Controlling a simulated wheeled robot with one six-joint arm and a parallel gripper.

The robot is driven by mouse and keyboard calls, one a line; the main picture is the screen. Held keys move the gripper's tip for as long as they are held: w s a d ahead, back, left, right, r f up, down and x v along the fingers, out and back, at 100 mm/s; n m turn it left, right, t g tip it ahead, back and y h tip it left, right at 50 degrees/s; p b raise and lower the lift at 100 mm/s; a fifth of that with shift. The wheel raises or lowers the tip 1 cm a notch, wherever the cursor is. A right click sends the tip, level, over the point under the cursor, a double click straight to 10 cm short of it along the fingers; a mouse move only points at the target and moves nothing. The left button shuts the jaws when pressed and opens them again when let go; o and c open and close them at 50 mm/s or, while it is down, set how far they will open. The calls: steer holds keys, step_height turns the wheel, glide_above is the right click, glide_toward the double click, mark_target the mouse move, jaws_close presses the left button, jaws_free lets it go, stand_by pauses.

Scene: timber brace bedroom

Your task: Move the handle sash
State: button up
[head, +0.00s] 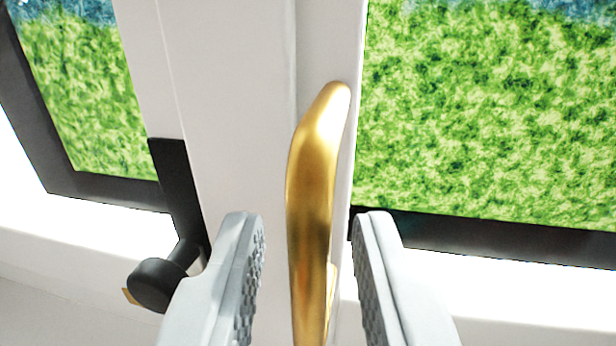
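A gold handle (312,185) stands upright on the white sash frame (240,110) in the middle of the head view. My gripper (308,225) is open, with one grey finger on each side of the handle.
A black knob (155,284) on a black bar (178,195) sticks out at the lower left, close beside my left finger. Dark-edged panes (490,110) with green outside lie on both sides. A white sill (520,290) runs below.

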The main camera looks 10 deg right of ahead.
steer(key=shift+w+d, duration=0.1)
steer(key=shift+w, duration=0.6)
jaws_close()
steer(key=s+d, duration=0.3)
steer(key=s, duration=2)
steer(key=shift+s, duration=0.3)
